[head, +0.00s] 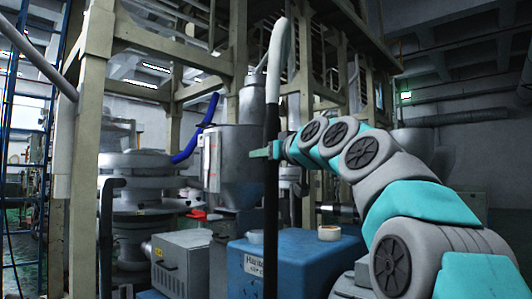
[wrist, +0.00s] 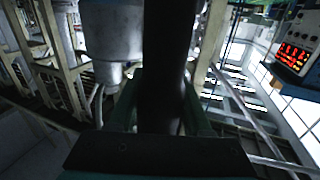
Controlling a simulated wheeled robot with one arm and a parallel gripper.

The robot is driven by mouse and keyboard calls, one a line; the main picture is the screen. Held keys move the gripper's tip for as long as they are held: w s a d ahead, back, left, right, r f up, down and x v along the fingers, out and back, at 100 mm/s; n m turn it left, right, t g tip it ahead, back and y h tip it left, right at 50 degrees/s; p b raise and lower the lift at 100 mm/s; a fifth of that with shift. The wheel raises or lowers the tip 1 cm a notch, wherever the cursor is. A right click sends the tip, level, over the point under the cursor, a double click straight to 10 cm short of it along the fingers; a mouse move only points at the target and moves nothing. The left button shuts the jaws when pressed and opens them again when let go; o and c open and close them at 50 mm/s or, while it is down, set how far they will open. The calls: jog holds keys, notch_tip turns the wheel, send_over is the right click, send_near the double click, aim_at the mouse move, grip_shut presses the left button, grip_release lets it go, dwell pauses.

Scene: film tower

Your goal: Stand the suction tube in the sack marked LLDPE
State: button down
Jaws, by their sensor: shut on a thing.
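The suction tube (head: 271,205) is a long dark pole, upright, with a pale grey upper length that bends slightly at its top. My gripper (head: 271,150) is shut on its dark part, about mid-height in the head view. In the wrist view the dark tube (wrist: 167,60) runs up the middle between the fingers of my gripper (wrist: 160,112). The tube's lower end runs out of the head view at the bottom. I see no sack marked LLDPE in either view.
A blue machine (head: 310,262) with a label stands behind the tube, with a tape roll (head: 329,233) on top. A grey hopper (head: 232,165), a grey box (head: 182,262) and a beige frame (head: 90,130) stand around. A red-lit display (wrist: 294,55) shows in the wrist view.

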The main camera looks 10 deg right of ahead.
aim_at(266, 221)
jog(key=shift+f+b, duration=7.15)
jog(key=shift+f, duration=0.85)
jog(key=shift+d+f, duration=0.1)
jog(key=shift+f, duration=10.8)
jog(key=shift+c, duration=1.3)
grip_release()
jog(key=shift+f, duration=0.1)
jog(key=v, duration=0.7)
jog(key=shift+s, duration=0.4)
